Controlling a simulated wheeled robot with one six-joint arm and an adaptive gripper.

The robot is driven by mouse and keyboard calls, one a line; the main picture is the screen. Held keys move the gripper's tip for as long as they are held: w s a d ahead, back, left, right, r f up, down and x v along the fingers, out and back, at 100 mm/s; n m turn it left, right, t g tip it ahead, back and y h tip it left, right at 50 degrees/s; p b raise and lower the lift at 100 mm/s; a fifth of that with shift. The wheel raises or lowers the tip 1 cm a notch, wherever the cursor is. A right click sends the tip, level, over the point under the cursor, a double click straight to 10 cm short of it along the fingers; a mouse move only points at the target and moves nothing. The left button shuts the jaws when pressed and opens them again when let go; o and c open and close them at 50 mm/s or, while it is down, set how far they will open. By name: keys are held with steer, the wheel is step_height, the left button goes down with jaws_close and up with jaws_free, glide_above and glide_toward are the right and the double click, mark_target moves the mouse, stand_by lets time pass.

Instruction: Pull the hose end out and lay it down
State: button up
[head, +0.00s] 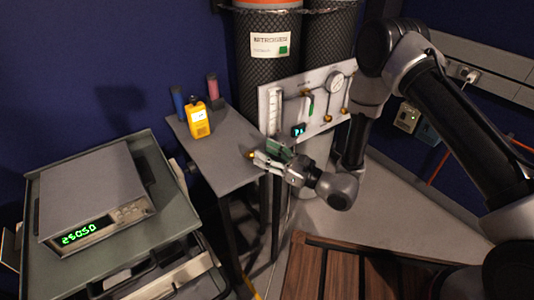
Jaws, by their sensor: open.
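My gripper (264,158) points left over the right edge of the small grey table (227,172), in front of the gas panel. Its fingers are open. A small brass-coloured piece (251,154) shows just at the fingertips, over the table top. It may be the hose end, but it is too small to be sure. I cannot tell whether it touches the fingers or the table. No length of hose is clearly visible; my gripper and wrist hide part of the panel's lower left. The white panel (318,92) carries brass fittings, a round gauge and a small lit display.
A bench instrument (95,195) sits on a cart at left. Nitrogen bottles (268,65) stand behind the panel. The table's front is bare.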

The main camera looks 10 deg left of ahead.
steer(key=v, duration=1.2)
step_height(320, 180, up, 12)
steer(key=s+d+n+g+y, duration=0.1)
steer(key=s+n+g, duration=0.2)
steer(key=n+g, duration=0.35)
steer(key=s+d+r+n+g+h, duration=0.7)
steer(key=s+d+r+n, duration=0.25)
steer(key=d, duration=0.25)
steer(key=d+r+n+t+h, duration=0.1)
steer(key=d+r+t+h, duration=0.2)
steer(key=d, duration=0.6)
steer(key=d+r+n+t+h, duration=0.2)
steer(key=d+t+h, duration=0.3)
steer(key=d, duration=0.4)
steer(key=d+r+n+t+h, duration=0.2)
steer(key=d+r+t+h, duration=0.2)
steer(key=d, duration=0.5)
steer(key=shift+s+r+h, duration=0.15)
steer(key=shift+s+h, duration=0.1)
steer(key=shift+h, duration=0.05)
